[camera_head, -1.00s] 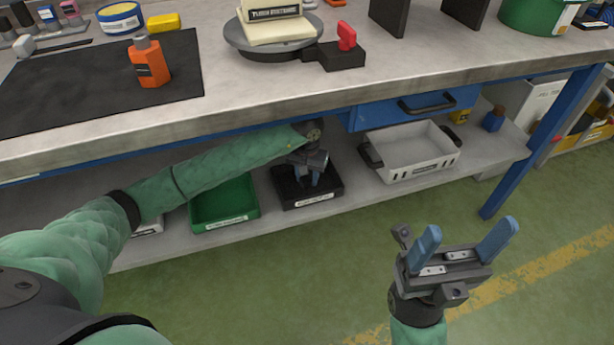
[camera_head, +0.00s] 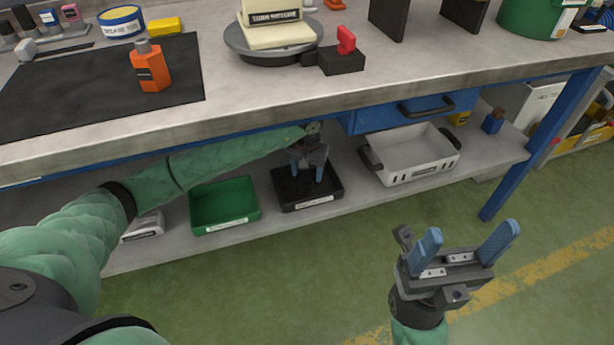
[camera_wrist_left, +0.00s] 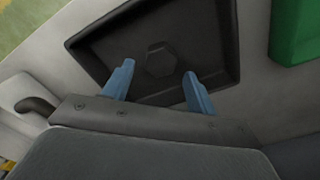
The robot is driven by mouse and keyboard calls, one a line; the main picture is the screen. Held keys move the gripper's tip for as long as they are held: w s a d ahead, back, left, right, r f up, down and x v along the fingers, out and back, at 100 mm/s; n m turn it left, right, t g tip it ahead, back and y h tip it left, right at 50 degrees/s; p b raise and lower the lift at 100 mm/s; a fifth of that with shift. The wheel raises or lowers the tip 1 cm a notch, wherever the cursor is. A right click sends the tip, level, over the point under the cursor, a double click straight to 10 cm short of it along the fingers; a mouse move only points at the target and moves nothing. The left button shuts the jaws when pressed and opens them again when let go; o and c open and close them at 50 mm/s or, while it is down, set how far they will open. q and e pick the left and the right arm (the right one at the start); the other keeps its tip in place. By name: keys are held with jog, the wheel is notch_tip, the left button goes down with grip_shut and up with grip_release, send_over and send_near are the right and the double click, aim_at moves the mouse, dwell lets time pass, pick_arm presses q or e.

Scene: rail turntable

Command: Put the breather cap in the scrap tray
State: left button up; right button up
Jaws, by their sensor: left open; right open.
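A black tray (camera_head: 334,186) with a white label too small to read stands on the lower shelf under the bench; it also fills the upper part of the left wrist view (camera_wrist_left: 225,40). A dark hexagonal piece that looks like the breather cap (camera_wrist_left: 160,60) lies on the tray's floor; in the head view I cannot make it out. My left gripper (camera_head: 306,176) is over the tray with its fingers apart and empty, one on either side of the cap in the left wrist view (camera_wrist_left: 158,72). My right gripper (camera_head: 468,245) is open and empty over the floor in front.
A green tray (camera_head: 253,205) stands left of the black tray, and a light grey basket (camera_head: 424,171) stands to its right. The bench top (camera_head: 235,102) and a blue drawer (camera_head: 375,118) overhang the shelf. A blue leg (camera_head: 535,150) stands at the right.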

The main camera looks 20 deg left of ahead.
aim_at(307, 180)
pick_arm(q)
jog(key=shift+r, duration=2.15)
